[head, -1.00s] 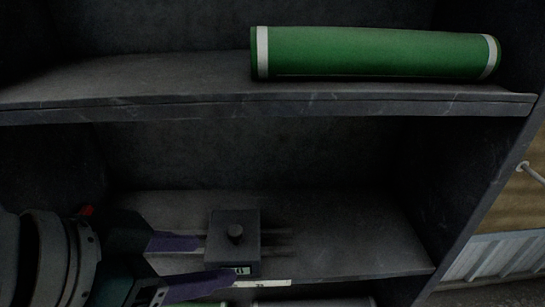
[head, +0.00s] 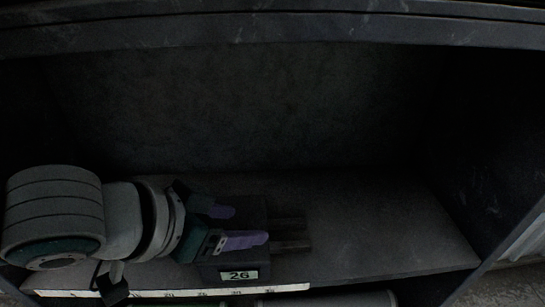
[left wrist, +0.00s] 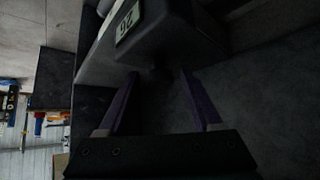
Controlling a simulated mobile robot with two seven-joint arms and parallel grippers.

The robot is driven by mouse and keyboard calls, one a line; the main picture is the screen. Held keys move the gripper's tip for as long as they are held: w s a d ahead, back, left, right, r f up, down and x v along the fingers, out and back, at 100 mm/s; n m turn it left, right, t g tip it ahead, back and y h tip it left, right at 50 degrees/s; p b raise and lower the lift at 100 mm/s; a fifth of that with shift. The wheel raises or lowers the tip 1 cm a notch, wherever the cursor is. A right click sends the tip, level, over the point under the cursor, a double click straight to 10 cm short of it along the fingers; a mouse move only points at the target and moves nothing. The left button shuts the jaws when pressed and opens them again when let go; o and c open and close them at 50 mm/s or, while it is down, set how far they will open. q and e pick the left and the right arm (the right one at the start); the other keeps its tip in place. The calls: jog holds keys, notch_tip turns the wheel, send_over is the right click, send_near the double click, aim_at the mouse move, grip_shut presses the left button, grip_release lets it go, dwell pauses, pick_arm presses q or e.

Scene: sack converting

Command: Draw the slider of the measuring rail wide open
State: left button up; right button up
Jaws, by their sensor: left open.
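The measuring rail lies on the lower shelf, with dark rods (head: 290,244) sticking out right of its slider and a pale scale strip (head: 165,295) along the front. The slider (head: 256,212) is a dark block with a plate reading 26; it also shows at the top of the left wrist view (left wrist: 180,35). My left gripper (head: 232,226) is open, its purple fingers over the slider. In the left wrist view the fingers (left wrist: 160,76) point at the slider, and its dark knob (left wrist: 158,72) shows dimly between their tips. Contact cannot be made out. My right gripper is out of view.
The shelf (head: 380,225) is bare right of the rail. A side wall (head: 500,200) bounds it on the right and another shelf edge (head: 300,28) runs above. Pale rolls (head: 325,300) show below the front edge.

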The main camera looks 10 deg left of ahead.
pick_arm(q)
jog(key=shift+w+f, duration=0.1)
jog(key=shift+w, duration=0.05)
jog(key=shift+c, duration=0.2)
grip_shut()
dwell(0.3)
jog(key=shift+d, duration=0.1)
dwell(0.8)
